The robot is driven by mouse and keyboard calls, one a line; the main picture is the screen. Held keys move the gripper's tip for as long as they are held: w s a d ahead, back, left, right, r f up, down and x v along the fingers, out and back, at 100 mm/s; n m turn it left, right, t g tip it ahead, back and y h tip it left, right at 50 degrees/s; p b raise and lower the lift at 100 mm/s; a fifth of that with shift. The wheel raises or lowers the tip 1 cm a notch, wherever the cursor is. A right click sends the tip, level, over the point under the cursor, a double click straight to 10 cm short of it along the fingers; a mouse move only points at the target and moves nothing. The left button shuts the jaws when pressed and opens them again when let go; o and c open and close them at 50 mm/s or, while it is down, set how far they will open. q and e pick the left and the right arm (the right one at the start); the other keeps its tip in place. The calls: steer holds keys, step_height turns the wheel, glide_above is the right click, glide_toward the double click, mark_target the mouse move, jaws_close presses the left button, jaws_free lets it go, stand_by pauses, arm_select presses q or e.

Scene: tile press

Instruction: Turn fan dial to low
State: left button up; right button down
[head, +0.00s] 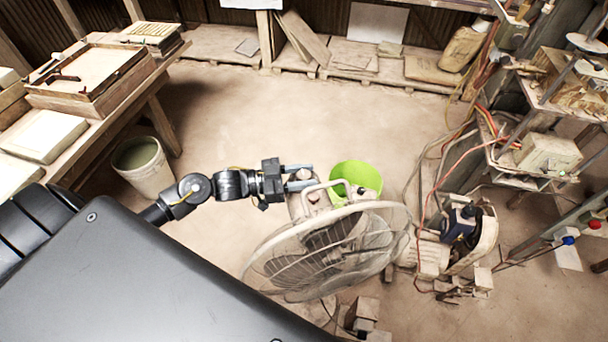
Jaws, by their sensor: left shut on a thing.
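A dusty beige fan (335,245) stands on the floor just ahead of my base, its round wire grille tilted. The back of its housing and a curved carrying handle (330,186) face up and away. My left gripper (305,178) reaches in from the left and is shut at the top of the fan's rear housing, beside the handle. A small knob (314,197) shows on the housing close to the fingertips. I take the thing between the fingers to be the fan dial, but it is too small to make out, as is its setting. My right gripper is not in view.
A lime green bucket (356,176) stands right behind the fan. A white bucket (144,167) stands by the wooden workbench (128,92) at left. Machinery with loose cables (455,150) crowds the right. The floor beyond the buckets is clear.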

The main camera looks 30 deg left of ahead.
arm_select(q)
steer(key=shift+w+f+m+g+h+b, duration=0.1)
steer(key=shift+f+m+g+h+b, duration=0.05)
steer(key=shift+m+g+h+b, duration=0.65)
steer(key=m+g+h+b, duration=0.1)
steer(key=m+g+b, duration=0.2)
steer(key=g+b, duration=0.2)
steer(key=m+g+h+b, duration=0.1)
steer(key=m+g+b, duration=0.2)
steer(key=g+b, duration=0.2)
steer(key=shift+m+b, duration=0.4)
steer(key=shift+b, duration=1.15)
steer(key=shift+m+g+b, duration=0.3)
steer(key=shift+g+b, duration=0.35)
steer(key=shift+g, duration=0.15)
steer(key=o, duration=1)
steer(key=shift+c, duration=0.2)
steer(key=shift+a, duration=0.1)
